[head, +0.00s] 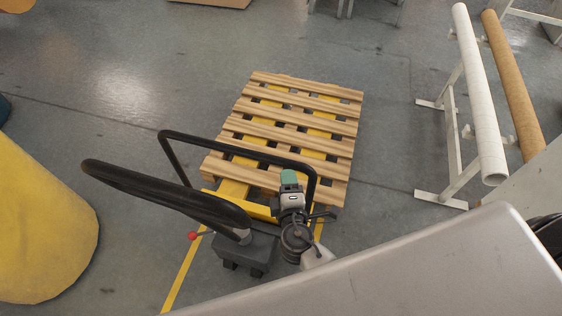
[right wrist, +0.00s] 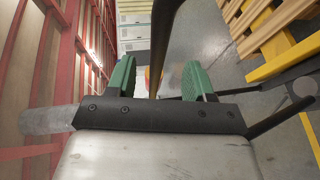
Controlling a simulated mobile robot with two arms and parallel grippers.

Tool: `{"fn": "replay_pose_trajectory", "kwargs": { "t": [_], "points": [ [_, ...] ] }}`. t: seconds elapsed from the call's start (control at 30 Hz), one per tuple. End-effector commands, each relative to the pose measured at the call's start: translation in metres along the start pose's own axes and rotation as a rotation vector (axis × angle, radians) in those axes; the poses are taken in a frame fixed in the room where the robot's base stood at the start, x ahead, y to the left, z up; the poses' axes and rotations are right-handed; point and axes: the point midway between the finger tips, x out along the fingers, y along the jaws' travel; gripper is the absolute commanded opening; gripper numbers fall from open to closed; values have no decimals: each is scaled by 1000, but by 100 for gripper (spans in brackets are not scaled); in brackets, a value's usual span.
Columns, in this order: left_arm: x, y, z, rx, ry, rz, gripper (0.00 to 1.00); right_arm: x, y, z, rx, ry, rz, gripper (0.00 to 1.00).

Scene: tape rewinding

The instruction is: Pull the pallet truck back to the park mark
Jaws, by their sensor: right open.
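The pallet truck (head: 247,207) is yellow, with its forks under a slatted wooden pallet (head: 295,118). A thin black hoop (head: 235,146) rises at its near end, and a thick black handle (head: 165,193) stands closer to me. My right gripper (head: 289,180) is at the right side of the thin hoop. In the right wrist view its green fingers (right wrist: 158,80) are apart, with a black bar (right wrist: 165,40) between them; I cannot tell whether they touch it. A yellow floor line (head: 185,270) runs beside the truck's near end. My left gripper is out of view.
A large yellow roll (head: 40,225) stands at the left. A white rack (head: 452,135) holding a white roll (head: 478,95) and a brown roll (head: 513,85) stands at the right. Open grey floor (head: 130,90) lies left of and behind the pallet.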

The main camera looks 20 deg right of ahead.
Motion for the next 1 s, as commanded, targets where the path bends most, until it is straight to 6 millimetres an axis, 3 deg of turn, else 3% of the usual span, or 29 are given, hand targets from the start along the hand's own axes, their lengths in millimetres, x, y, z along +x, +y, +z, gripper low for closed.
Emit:
{"fn": "replay_pose_trajectory", "kwargs": {
  "t": [0.2,0.4,0.8,0.87,1.0],
  "points": [
    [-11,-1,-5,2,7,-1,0,44,2,0,-1,0,0,53],
    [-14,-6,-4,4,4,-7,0,71,0,-1,1,2,-1,53],
    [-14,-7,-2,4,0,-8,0,80,-1,0,2,1,-3,53],
    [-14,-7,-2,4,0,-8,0,80,-1,0,2,1,-3,46],
    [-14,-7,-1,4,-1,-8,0,80,-1,0,2,1,-3,25]
  ]
}}
